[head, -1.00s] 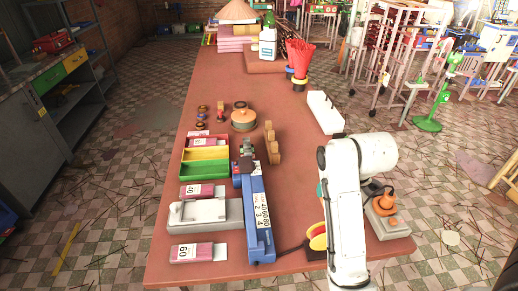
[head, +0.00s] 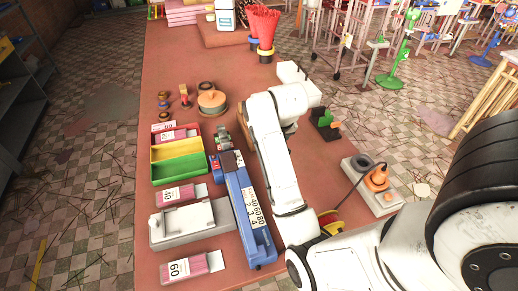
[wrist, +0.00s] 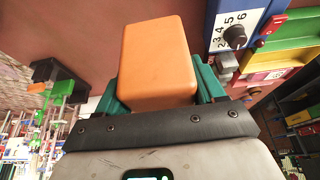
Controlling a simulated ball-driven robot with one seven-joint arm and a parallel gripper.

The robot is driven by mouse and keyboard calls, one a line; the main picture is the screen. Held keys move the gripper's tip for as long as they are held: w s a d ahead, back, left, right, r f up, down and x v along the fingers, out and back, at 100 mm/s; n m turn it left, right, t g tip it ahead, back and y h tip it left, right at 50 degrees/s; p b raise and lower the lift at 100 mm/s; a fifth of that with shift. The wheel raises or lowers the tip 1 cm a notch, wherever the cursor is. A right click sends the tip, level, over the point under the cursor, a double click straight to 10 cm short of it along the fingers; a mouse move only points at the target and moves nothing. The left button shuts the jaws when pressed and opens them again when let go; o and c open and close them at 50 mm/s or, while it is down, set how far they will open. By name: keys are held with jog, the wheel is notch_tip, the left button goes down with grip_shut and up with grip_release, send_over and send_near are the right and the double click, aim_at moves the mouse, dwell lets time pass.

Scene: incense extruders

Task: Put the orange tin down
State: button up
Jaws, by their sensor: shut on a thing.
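The orange tin (wrist: 157,58) is a rounded box in the wrist view, held between the green fingers of my gripper (wrist: 157,90). My gripper is shut on it. Brown tabletop shows beyond the tin; I cannot tell whether its far end touches the table. The same machine, with a numbered dial, shows at the upper right of the wrist view (wrist: 262,20).
Left of the machine stand a red, yellow and green tray (head: 178,155), a grey tray (head: 185,222) and pink packs (head: 183,268). A round wooden pot (head: 212,103) is farther back.

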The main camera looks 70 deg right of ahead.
jog(key=w+f, duration=0.1)
jog(key=f, duration=0.1)
jog(key=w+d+f, duration=0.1)
jog(key=w+f, duration=0.1)
jog(key=w+d+f, duration=0.1)
jog(key=f, duration=0.1)
jog(key=shift+w, duration=0.2)
jog(key=shift+f+p, duration=0.6)
jog(key=shift+f, duration=0.9)
jog(key=o, duration=1.2)
jog(key=shift+f, duration=0.1)
